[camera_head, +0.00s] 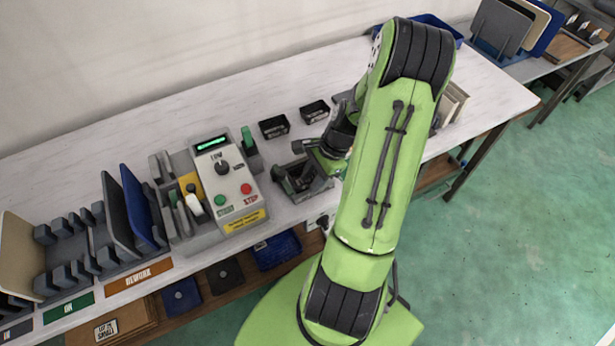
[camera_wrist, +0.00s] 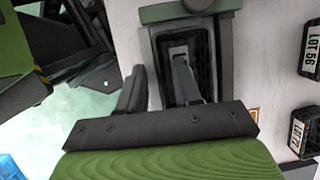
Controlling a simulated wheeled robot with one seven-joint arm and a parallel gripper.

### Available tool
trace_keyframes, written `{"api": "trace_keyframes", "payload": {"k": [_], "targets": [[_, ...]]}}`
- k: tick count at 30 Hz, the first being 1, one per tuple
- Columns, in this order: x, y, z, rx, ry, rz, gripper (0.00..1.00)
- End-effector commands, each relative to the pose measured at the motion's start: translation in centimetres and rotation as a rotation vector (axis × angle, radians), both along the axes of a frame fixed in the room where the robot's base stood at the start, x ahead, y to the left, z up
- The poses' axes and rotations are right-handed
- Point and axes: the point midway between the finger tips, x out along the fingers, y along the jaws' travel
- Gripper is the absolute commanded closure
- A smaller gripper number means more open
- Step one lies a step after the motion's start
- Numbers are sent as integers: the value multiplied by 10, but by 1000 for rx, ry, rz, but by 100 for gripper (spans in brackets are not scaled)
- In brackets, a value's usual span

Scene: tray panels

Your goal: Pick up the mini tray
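A small black tray (camera_wrist: 203,62) sits in a grey holder (camera_wrist: 148,45) in the wrist view; I take it for the mini tray. In the head view the holder (camera_head: 318,190) stands near the table's front edge, its inside largely hidden by my gripper. My gripper (camera_wrist: 159,78) is open over it. In the wrist view one finger shows left of the holder's left wall, and the other overlaps the dark inside of the tray. I cannot tell whether the fingers touch anything.
Two small black bins (camera_head: 274,127) (camera_head: 314,111) with lot labels stand behind the holder. A control box (camera_head: 228,183) with buttons and a green display stands to its left. Blue and grey panels stand in racks farther left. The table's back strip is clear.

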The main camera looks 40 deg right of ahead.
Motion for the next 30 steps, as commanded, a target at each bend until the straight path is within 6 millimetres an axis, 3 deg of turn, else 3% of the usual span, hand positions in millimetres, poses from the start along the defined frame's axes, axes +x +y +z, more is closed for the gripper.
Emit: {"api": "trace_keyframes", "payload": {"k": [12, 19, 30], "targets": [[0, 0, -3, 0, 0, 1, 66], [0, 0, -3, 0, -1, 1, 100], [0, 0, -3, 0, -1, 1, 100]]}}
